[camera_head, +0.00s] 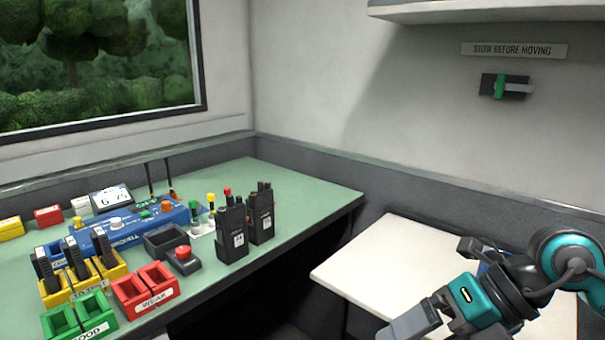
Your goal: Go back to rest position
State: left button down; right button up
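My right arm comes in from the right edge. Its teal and black hand, with the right gripper (425,311), is over the white fold-down table (385,255) at the lower right. A grey finger pad points down and left near the table's front edge. I cannot tell how far the fingers are apart, and I see nothing held in them. My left gripper is not in view.
The green desk (292,190) at left carries two black radios (232,232), a red button box (184,259), red bins (146,290), yellow bins (84,280), green bins (78,316) and a blue console (130,228). A shelf (490,10) juts from the wall at upper right.

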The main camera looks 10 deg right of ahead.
jog(key=a+r+m+t+y, duration=0.3)
jog(key=a+r+m+y, duration=0.15)
jog(key=a+y, duration=0.5)
jog(key=w+d+f+m+t+h, duration=0.25)
jog(key=m+t, duration=0.35)
jog(key=m, duration=0.3)
jog(key=w+d+f+m+t+h, duration=0.2)
jog(key=w+f+m+t+h, duration=0.15)
jog(key=m+t, duration=0.35)
notch_tip(320, 180, down, 10)
jog(key=s+d+f+m+g+h, duration=0.1)
jog(key=s+d+m+g+h, duration=0.15)
jog(key=m+h, duration=0.55)
jog(key=s+a+f+m+g, duration=0.3)
jog(key=s+f+m+g, duration=0.4)
jog(key=f, duration=0.5)
pick_arm(q)
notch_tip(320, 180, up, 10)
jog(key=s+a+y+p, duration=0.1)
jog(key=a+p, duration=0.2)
jog(key=p, duration=1.1)
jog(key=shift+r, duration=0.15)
pick_arm(e)
jog(key=s+d+r+n+t+h, duration=0.1)
jog(key=d+r+t+h, duration=0.1)
jog(key=r, duration=0.8)
jog(key=shift+s+d+n, duration=0.15)
jog(key=shift+d+n, duration=0.2)
jog(key=shift+d, duration=0.5)
